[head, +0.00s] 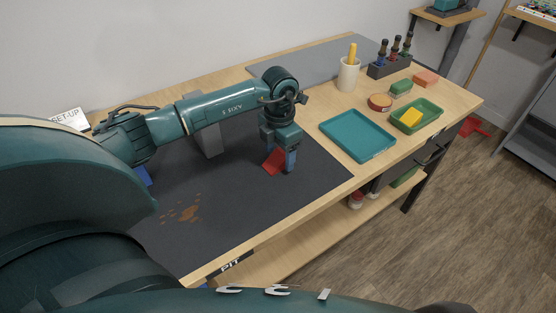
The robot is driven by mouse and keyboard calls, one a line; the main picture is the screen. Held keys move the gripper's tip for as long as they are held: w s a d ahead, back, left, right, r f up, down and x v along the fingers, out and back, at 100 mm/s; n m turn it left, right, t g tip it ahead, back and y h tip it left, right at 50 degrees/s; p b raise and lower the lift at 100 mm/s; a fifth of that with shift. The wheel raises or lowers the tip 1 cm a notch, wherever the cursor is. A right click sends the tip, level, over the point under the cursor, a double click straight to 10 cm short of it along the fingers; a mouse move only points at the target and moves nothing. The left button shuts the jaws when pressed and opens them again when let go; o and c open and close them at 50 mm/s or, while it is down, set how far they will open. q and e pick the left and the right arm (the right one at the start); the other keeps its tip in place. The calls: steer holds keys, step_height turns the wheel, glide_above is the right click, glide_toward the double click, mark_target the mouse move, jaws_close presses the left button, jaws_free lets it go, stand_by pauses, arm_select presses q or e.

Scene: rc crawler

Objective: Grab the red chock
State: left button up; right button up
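The red chock (273,160) sits on the dark mat (235,215) on the workbench. My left gripper (281,158) points down right over it, with one finger in front at the right and the other largely hidden. The chock shows between and beside the fingers. From this view I cannot tell whether the fingers press on it or stand apart from it. The chock's upper part is hidden by the gripper. My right gripper is not in view.
A grey upright block (208,143) stands behind my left forearm. Brown dirt (188,213) marks the mat. The mat's front is clear.

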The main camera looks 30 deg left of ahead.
arm_select(q)
steer(key=c, duration=1.1)
steer(key=shift+r, duration=0.1)
